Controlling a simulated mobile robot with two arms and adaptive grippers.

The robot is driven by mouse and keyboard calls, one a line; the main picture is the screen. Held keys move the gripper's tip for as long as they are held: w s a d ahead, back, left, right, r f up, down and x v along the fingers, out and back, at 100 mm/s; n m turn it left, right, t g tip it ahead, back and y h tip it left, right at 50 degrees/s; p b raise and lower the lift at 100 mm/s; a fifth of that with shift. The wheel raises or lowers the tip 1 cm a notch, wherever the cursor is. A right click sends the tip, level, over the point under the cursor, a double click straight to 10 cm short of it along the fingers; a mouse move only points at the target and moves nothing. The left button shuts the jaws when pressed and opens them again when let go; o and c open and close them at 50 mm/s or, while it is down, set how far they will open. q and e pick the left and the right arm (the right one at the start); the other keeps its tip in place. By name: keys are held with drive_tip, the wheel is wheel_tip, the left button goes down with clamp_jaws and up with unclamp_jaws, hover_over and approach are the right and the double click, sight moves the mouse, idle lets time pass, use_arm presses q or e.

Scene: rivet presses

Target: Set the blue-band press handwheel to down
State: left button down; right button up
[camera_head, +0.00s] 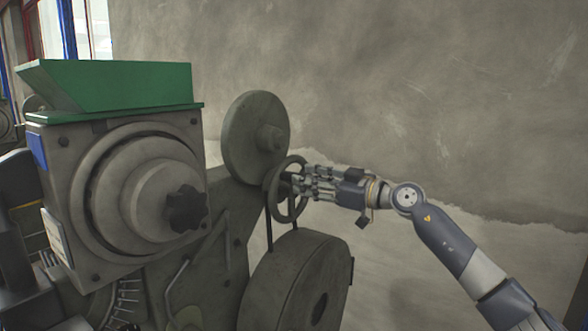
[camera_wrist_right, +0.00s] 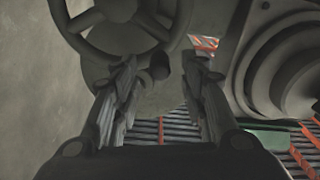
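The press (camera_head: 225,235) has a grey body, a green hopper on top and a blue patch (camera_head: 38,150) on its left side. Its spoked handwheel (camera_head: 287,190) is on the right side, between a round disc above and a large drum below. My right gripper (camera_head: 300,184) is at the handwheel's right side and overlaps its rim. In the right wrist view the handwheel (camera_wrist_right: 122,12) fills the top. The right fingers (camera_wrist_right: 160,75) are spread apart there, with a small dark knob showing between their tips; contact is unclear. My left gripper is not seen.
The upper disc (camera_head: 256,135) and the lower drum (camera_head: 300,285) stand close to the handwheel. A dark star knob (camera_head: 186,209) sticks out of the press front. A bare grey wall (camera_head: 430,110) is behind; the space right of the press looks free.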

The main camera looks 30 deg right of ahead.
drive_tip(key=p+x, duration=0.1)
drive_tip(key=x, duration=0.4)
drive_tip(key=shift+p, duration=0.3)
drive_tip(key=shift+s, duration=0.1)
clamp_jaws()
